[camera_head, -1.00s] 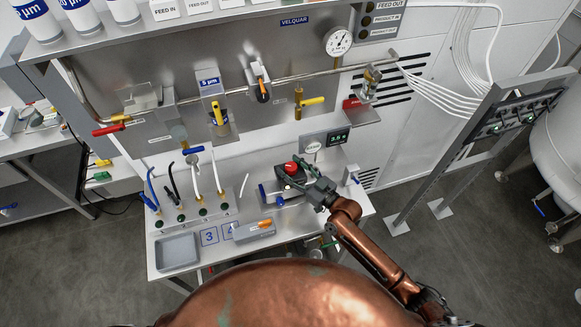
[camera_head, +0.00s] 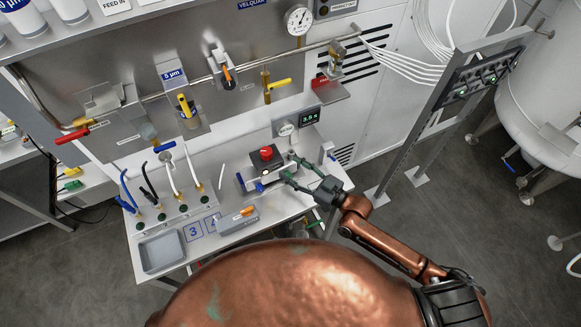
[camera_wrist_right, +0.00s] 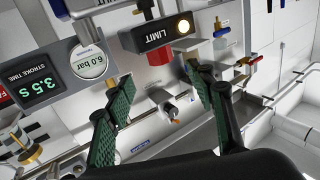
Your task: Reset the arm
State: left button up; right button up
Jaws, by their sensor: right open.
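My right gripper (camera_head: 291,165) is open and empty, above the right part of the steel bench. Its two dark green fingers are spread, and they also show in the right wrist view (camera_wrist_right: 158,78). The copper-coloured right arm (camera_head: 385,247) comes in from the lower right. Just left of the fingers is a bench device with a red button (camera_head: 266,153); the head view does not show clearly whether they touch it. In the right wrist view, a box marked LIMIT (camera_wrist_right: 153,37) is beyond the fingers. My left gripper is not in view.
A steel panel (camera_head: 120,60) with pipes and coloured valve handles stands behind the bench. A grey tray (camera_head: 162,251) and several hoses are at the bench's left. A metal frame (camera_head: 415,120) and a white tank (camera_head: 545,90) are at right. Open floor (camera_head: 470,225) lies between.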

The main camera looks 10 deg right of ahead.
dwell(0.3)
jog(key=s+d+f+m+g+h, duration=0.45)
jog(key=s+d+f+h, duration=0.6)
jog(key=s+d, duration=0.35)
jog(key=s+d+f+m+g+h, duration=0.3)
jog(key=s+d+m+g+h, duration=0.15)
jog(key=s+d, duration=0.9)
notch_tip(320, 180, down, 32)
jog(key=s+a+g+y+b, duration=0.1)
jog(key=s+a+y+b, duration=0.1)
jog(key=b, duration=0.2)
jog(key=s+f+n+g+b, duration=0.1)
jog(key=s+f+b, duration=0.2)
jog(key=s+f, duration=1.7)
jog(key=shift+f+g, duration=0.3)
jog(key=shift+f, duration=0.65)
